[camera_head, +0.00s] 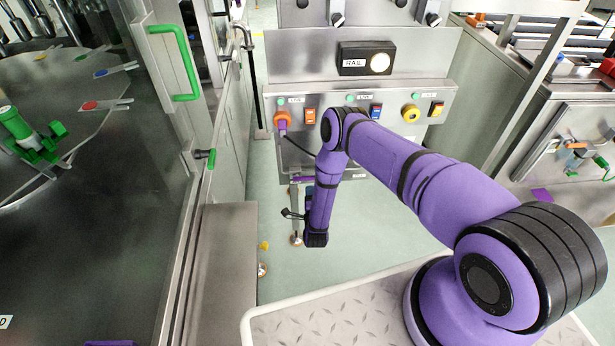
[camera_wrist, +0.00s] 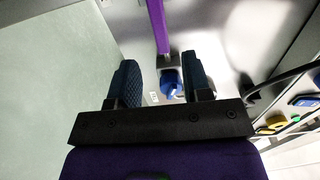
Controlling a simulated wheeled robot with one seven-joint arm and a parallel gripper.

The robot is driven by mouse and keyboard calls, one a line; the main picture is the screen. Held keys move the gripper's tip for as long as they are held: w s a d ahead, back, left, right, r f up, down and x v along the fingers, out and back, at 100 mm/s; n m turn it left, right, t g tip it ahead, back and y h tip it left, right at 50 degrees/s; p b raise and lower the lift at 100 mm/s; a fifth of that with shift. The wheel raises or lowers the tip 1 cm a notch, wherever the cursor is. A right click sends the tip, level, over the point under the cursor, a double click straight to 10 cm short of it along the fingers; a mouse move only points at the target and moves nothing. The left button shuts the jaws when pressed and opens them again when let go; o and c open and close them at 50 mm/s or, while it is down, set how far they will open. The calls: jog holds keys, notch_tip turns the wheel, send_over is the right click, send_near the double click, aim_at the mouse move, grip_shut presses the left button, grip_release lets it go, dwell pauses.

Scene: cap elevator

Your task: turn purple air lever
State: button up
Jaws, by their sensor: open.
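The purple air lever (camera_wrist: 157,24) is a straight bar at the top middle of the wrist view. It joins a metal fitting by a blue round part (camera_wrist: 171,82) on a grey metal surface. My gripper (camera_wrist: 160,78) is open, with its two dark padded fingers apart. The blue part shows between the fingers, nearer the right one; the purple bar runs up beyond them. I cannot tell whether a finger touches anything. In the head view, a short purple bar (camera_head: 302,179) shows below the control panel, partly hidden by my arm. My fingers are not clear there.
The control panel (camera_head: 342,89) with orange, blue and yellow switches stands above the lever. A dark cable (camera_wrist: 283,78) and panel buttons lie at the right of the wrist view. A steel cabinet (camera_head: 228,270) stands at left. Pale floor (camera_head: 275,215) is open below the panel.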

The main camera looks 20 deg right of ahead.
aim_at(308, 179)
jog(key=w, duration=0.2)
jog(key=w+d, duration=0.1)
jog(key=w, duration=0.5)
jog(key=shift+w+d, duration=0.25)
jog(key=shift+d, duration=0.05)
grip_shut()
